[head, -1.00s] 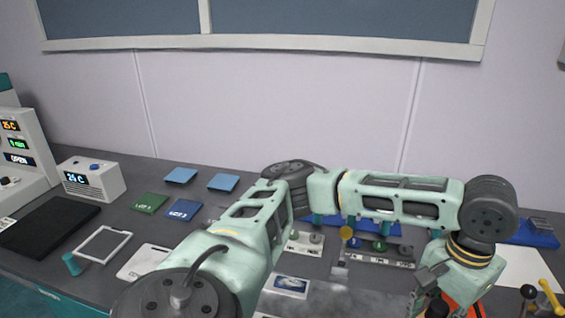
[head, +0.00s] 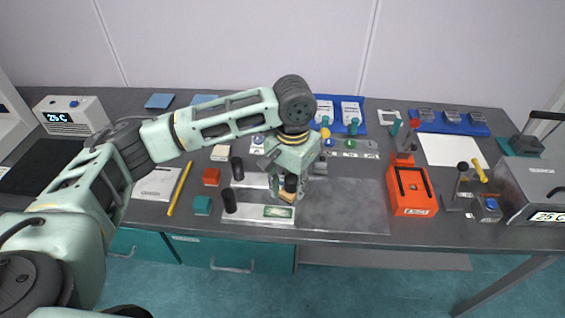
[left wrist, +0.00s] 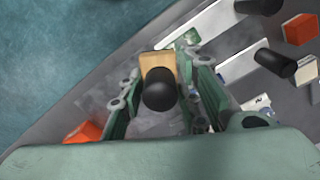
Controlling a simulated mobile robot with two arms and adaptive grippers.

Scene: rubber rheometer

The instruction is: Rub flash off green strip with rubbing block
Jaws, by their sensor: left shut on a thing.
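The rubbing block (head: 286,197) is tan with a black knob on top. My left gripper (head: 287,188) is shut on it, low over the front part of the bench. In the left wrist view the block (left wrist: 153,61) and its black knob sit between the two fingers (left wrist: 160,92). The green strip (head: 277,212) lies on a pale plate (head: 252,219) just in front of the block. It also shows in the left wrist view (left wrist: 186,38), just beyond the block. I cannot tell whether the block touches the plate. My right gripper is not in view.
A grey mat (head: 350,203) is clear to the right, before an orange box (head: 412,190).

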